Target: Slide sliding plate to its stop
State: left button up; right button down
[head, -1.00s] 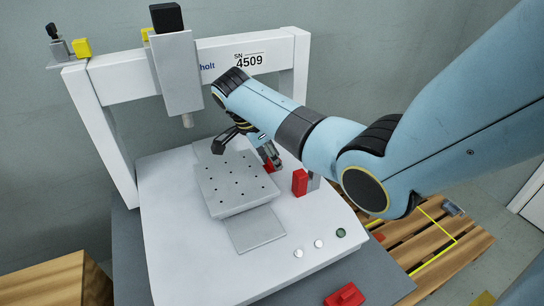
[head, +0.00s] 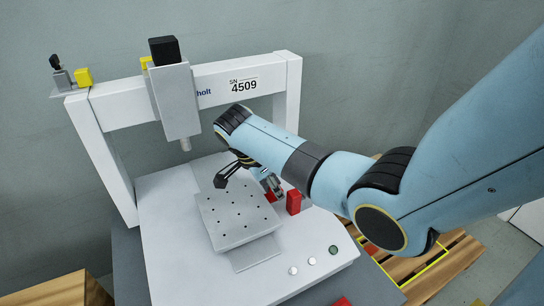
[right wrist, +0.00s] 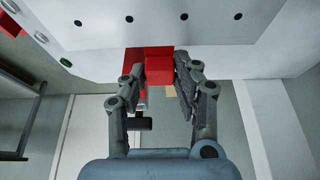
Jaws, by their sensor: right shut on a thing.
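The sliding plate (head: 238,218) is a light grey block with a grid of dark holes, lying on a flat grey rail (head: 258,254). Rail shows both in front of and behind it. My right gripper (head: 272,190) reaches down at the plate's right side. In the right wrist view my right gripper (right wrist: 160,75) is shut on a red handle (right wrist: 159,68) at the plate's edge; the plate (right wrist: 215,22) with holes shows behind it. In the head view the handle is mostly hidden by the fingers. My left gripper is not in view.
A white gantry (head: 210,83) with a hanging screwdriver spindle (head: 176,105) stands over the back of the white base (head: 175,240). A red block (head: 293,202) stands just right of the gripper. Round buttons (head: 312,261) sit at the base's front right.

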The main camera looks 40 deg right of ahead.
aim_at(257, 200)
jog(key=c, duration=1)
grip_release()
jog(key=v, duration=1.2)
jog(key=shift+c, duration=0.3)
